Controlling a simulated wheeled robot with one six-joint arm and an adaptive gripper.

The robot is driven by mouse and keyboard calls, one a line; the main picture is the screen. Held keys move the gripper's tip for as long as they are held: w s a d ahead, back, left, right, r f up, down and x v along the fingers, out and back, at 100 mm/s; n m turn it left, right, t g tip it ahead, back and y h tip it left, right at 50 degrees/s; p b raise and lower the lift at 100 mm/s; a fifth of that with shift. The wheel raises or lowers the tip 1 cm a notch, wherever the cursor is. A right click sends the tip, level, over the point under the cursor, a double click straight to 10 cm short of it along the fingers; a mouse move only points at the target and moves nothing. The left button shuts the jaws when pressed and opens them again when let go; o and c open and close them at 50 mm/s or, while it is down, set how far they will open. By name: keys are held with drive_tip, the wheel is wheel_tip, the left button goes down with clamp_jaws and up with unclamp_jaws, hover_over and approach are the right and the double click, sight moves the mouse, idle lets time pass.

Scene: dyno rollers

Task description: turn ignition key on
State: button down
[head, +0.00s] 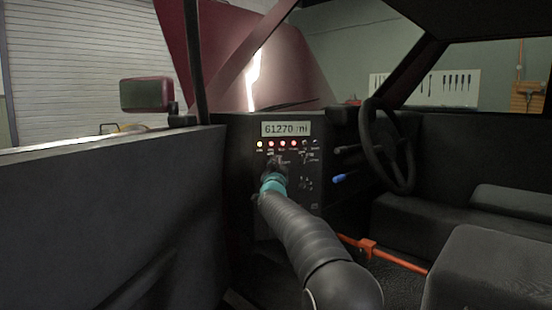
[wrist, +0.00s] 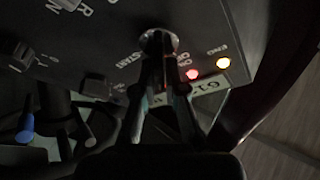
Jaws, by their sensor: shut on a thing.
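The ignition switch (wrist: 158,39) shows in the wrist view as a round metal collar on the dark dash panel (head: 308,182). Labels reading ON, OFF and START are partly visible beside it. My gripper (wrist: 162,66) reaches up to the collar, with its fingers closed together on the ignition key. The key itself is mostly hidden between the fingertips, so its turned angle cannot be told. In the head view my gripper (head: 273,172) is at the panel below the row of lamps and covers the switch.
A display (head: 286,129) reads 61270 mi. A steering wheel (head: 387,145) and a blue-ended lever (head: 340,178) are to the right. The door (head: 110,220) stands left of my arm.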

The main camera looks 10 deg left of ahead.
drive_tip(key=shift+a+f+m+p, duration=0.15)
drive_tip(key=shift+f+m+p, duration=0.15)
drive_tip(key=shift+m+p, duration=0.45)
drive_tip(key=shift+f+m+g+h, duration=0.1)
drive_tip(key=shift+m+g+h, duration=0.2)
drive_tip(key=shift+m+h, duration=0.1)
drive_tip(key=c, duration=1.2)
unclamp_jaws()
drive_tip(key=shift+a, duration=0.15)
drive_tip(key=shift+c, duration=0.2)
drive_tip(key=shift+w+d, duration=0.1)
drive_tip(key=shift+d, duration=0.25)
drive_tip(key=v, duration=1.2)
